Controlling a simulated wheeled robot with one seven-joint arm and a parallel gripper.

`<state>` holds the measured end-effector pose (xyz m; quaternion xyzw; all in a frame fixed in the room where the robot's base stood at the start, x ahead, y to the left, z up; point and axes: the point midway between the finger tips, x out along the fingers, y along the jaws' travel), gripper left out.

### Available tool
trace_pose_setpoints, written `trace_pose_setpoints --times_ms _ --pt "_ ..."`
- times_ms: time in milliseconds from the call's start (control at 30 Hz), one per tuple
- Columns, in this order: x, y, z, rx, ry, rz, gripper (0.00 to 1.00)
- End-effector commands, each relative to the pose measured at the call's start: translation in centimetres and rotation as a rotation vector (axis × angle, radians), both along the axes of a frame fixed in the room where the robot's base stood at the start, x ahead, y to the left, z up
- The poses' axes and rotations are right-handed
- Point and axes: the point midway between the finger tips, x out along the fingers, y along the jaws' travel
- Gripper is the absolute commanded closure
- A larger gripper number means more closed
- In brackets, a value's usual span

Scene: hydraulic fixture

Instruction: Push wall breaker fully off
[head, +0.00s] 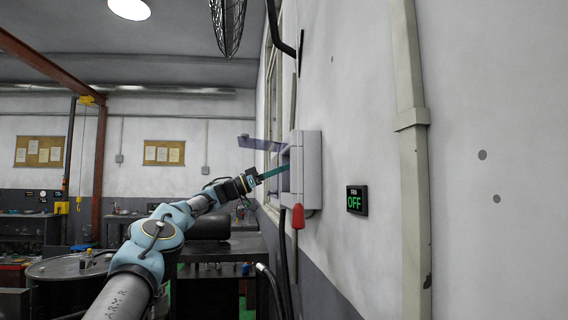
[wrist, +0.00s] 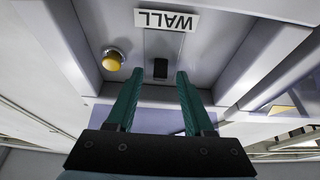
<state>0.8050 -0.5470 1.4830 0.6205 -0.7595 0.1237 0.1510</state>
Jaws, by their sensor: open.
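The wall breaker box (head: 312,165) is a grey box on the wall, with its open side facing my gripper (head: 282,170). In the wrist view, the breaker's black switch (wrist: 160,68) sits inside the box below an upside-down "WALL" label (wrist: 166,20). My gripper (wrist: 158,76) has two green fingers, open and empty, pointing into the box on either side of the switch. Whether a finger touches the switch I cannot tell. The switch is hidden in the head view.
A yellow round lamp or button (wrist: 112,60) is beside the switch. A translucent purple cover (head: 262,143) stands open from the box. A red-handled lever (head: 298,216) is below it. A sign (head: 356,200) reads "FAN OFF". A fan (head: 228,25) hangs above.

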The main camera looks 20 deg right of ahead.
Motion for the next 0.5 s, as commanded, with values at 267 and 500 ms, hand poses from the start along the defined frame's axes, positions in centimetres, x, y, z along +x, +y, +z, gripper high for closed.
trace_pose_setpoints --times_ms 267,500 --pt "-0.08 -0.64 0.18 0.001 0.000 0.002 0.47" --pt "-0.10 -0.62 0.17 0.001 0.000 0.001 0.61"
